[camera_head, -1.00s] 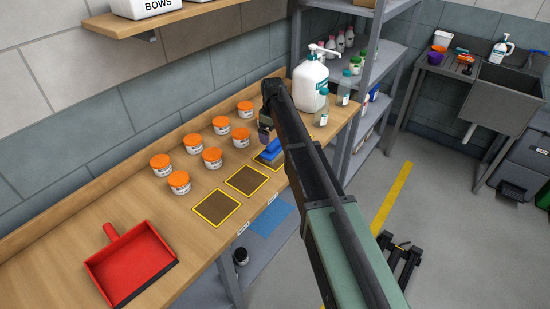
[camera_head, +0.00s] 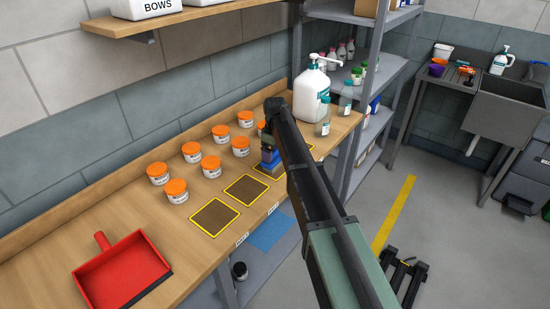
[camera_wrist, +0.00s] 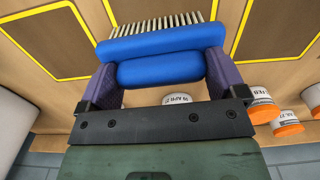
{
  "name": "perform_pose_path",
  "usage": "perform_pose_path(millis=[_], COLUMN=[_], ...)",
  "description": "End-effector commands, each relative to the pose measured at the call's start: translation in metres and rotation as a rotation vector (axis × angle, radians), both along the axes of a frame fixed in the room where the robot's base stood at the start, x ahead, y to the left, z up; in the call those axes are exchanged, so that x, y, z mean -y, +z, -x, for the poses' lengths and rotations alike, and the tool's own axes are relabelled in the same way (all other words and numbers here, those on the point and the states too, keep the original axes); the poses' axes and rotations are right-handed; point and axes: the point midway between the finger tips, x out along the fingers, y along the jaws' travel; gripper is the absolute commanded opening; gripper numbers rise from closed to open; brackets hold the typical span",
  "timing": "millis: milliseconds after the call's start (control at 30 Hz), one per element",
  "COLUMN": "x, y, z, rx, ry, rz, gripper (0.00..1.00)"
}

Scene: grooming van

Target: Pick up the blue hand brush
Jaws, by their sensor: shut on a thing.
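The blue hand brush (camera_head: 270,160) is at the far end of the wooden bench, over a yellow-outlined brown square (camera_head: 268,172). In the wrist view the blue brush (camera_wrist: 160,50) lies across between the two purple fingers of my gripper (camera_wrist: 162,75), with its pale bristles pointing away from my gripper. My gripper (camera_head: 268,150) is shut on it. My arm hides part of the brush and square in the head view. I cannot tell how far the bristles are above the bench.
Several orange-lidded tubs (camera_head: 211,166) stand behind the squares. A white pump bottle (camera_head: 311,92) and a clear bottle (camera_head: 323,124) stand close to the right of my gripper. A red dustpan (camera_head: 122,272) lies at the near left. Two yellow-outlined squares (camera_head: 214,217) are bare.

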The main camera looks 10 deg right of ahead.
Motion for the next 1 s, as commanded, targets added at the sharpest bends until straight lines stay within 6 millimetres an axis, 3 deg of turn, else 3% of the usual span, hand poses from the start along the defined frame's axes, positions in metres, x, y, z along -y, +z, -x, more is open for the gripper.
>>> perform_pose_path(millis=[167, 367, 467, 800, 1000], x=[0.0, 0.0, 0.0, 0.0, 0.0], y=[0.004, 0.028, 0.052, 0.173, 0.202], z=[0.0, 0.0, 0.0, 0.0, 0.0], rx=[0.0, 0.0, 0.0, 0.001, 0.001], ry=[0.0, 0.0, 0.0, 0.0, 0.0], rz=[0.0, 0.0, 0.0, 0.001, 0.001], gripper=[0.64, 0.64, 0.64, 0.64, 0.64])
